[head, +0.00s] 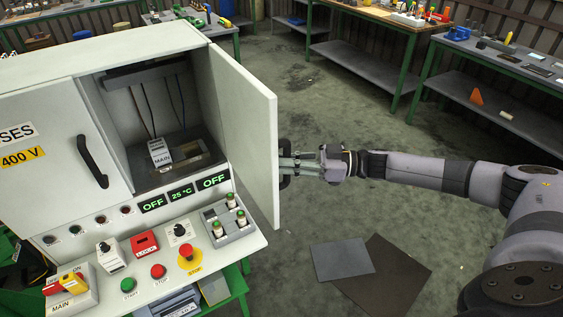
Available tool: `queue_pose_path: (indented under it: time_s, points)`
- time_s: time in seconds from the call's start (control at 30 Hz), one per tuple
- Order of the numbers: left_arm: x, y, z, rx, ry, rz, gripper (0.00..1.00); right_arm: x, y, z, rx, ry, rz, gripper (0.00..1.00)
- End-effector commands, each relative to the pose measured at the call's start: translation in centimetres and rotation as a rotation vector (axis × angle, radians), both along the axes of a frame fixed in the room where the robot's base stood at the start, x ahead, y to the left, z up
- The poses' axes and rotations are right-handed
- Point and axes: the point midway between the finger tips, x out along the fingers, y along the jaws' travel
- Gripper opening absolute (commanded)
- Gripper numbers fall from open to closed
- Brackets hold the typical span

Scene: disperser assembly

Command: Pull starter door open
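The starter cabinet (150,35) stands at the left with its right-hand door (246,130) swung wide open, showing a dark compartment with wires and a small block labelled MAIN (160,152). My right gripper (290,165) is at the outer face of this door, around or against its dark handle (285,178). The door edge and the small size hide whether the fingers are closed on the handle. The left-hand door (45,150), with a 400 V label and a black handle (92,161), is shut. My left gripper is not in view.
A control panel below has buttons, a red-and-yellow stop knob (189,254), a red LOCK block (145,243) and a small tray (229,219). Workbenches (405,30) line the back and right. Flat sheets (342,259) lie on the floor; the floor between is mostly free.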

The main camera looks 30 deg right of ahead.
Motion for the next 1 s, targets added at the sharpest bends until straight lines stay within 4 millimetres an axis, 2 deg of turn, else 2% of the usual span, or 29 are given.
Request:
queue_pose_path:
  time_s: [0.03, 0.17, 0.2, 0.5, 0.77, 0.87, 1.0]
  points:
    - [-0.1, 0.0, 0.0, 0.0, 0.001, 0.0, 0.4, 0.8, -0.2, 0.9, 0.01, -0.011, -0.019, 0.0]
    - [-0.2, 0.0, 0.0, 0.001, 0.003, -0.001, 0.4, 0.8, -0.1, 1.0, 0.009, -0.012, -0.018, 0.0]
    - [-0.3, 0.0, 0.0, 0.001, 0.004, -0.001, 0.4, 0.8, -0.1, 1.0, 0.01, -0.012, -0.017, 0.17]
    - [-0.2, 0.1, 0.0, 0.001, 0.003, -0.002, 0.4, 0.6, -0.1, 0.6, 0.006, -0.008, -0.014, 0.36]
    - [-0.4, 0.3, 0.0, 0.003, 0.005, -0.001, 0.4, 0.2, -0.6, 0.5, 0.003, -0.006, -0.011, 0.36]
    - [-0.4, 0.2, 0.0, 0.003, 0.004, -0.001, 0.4, -0.4, -1.8, 0.4, 0.003, -0.005, -0.013, 0.36]
    - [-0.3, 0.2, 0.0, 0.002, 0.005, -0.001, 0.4, -1.7, -4.4, 0.3, 0.0, -0.004, -0.016, 0.36]
